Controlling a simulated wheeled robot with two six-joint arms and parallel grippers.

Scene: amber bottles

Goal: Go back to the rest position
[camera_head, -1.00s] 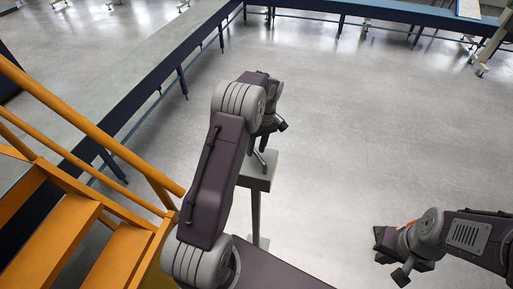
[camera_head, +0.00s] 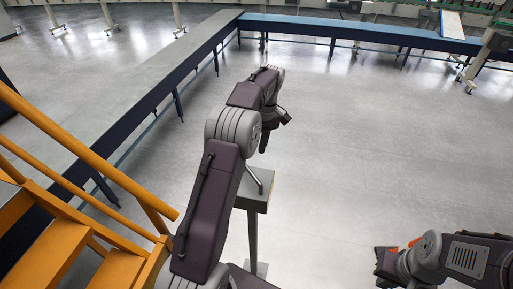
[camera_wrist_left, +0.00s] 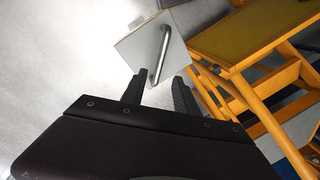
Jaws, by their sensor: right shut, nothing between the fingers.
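My left arm reaches forward from the bottom of the head view. Its gripper (camera_head: 275,122) hangs above and beyond a small grey stand (camera_head: 250,205). In the left wrist view the two dark fingers of the left gripper (camera_wrist_left: 159,78) are apart with nothing held between them. My right gripper (camera_head: 386,264) is low at the right of the head view, shut and empty over bare floor. No bottles are in view.
Orange stairs with a handrail (camera_head: 90,130) stand close on the left and also show in the left wrist view (camera_wrist_left: 255,100). A long grey conveyor (camera_head: 150,85) runs along the left, and another (camera_head: 370,30) crosses the back. The floor between is clear.

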